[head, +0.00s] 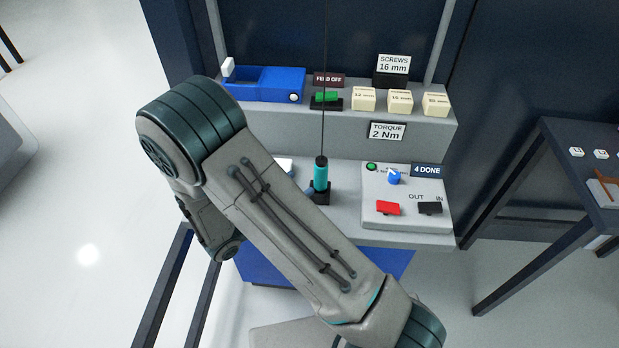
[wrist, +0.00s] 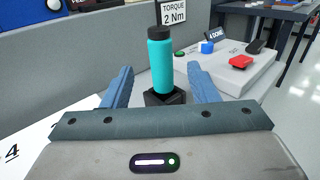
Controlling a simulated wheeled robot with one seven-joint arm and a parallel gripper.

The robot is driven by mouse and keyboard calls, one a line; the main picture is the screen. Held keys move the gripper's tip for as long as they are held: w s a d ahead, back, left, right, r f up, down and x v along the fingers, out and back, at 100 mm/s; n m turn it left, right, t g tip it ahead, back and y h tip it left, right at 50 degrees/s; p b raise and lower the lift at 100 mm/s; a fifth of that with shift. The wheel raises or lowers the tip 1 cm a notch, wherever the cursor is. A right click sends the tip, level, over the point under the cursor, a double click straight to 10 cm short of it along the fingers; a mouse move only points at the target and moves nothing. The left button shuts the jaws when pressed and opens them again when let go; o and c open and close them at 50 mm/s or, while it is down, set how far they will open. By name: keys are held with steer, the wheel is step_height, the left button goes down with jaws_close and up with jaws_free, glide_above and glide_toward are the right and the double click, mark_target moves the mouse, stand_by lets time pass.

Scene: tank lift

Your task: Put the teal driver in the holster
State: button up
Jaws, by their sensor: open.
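The teal driver (head: 320,174) stands upright in the black holster (head: 319,196) on the grey bench, with a thin cable rising from its top. In the wrist view the teal driver (wrist: 161,62) stands between and just beyond the two blue fingers of my gripper (wrist: 163,84). The fingers are open, with a gap on either side of the driver. The black square holster (wrist: 164,97) shows around the driver's foot in the wrist view.
A control panel (head: 405,222) with a blue knob, red and black switches and a "4 DONE" display lies right of the driver. A blue bin (head: 264,85), a green switch (head: 327,97) and several cream blocks sit on the raised shelf behind. A side table (head: 590,135) stands at right.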

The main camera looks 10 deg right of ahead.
steer(key=s+d+r+m+g+y, duration=0.65)
steer(key=s+d+m+g, duration=0.4)
steer(key=m, duration=0.35)
steer(key=s+a+r+m+t+y, duration=0.3)
steer(key=r+m+y, duration=0.4)
steer(key=m, duration=0.3)
steer(key=shift+s+r+m+t+y, duration=0.35)
steer(key=shift+s+t+y, duration=0.2)
steer(key=shift+s+y, duration=0.25)
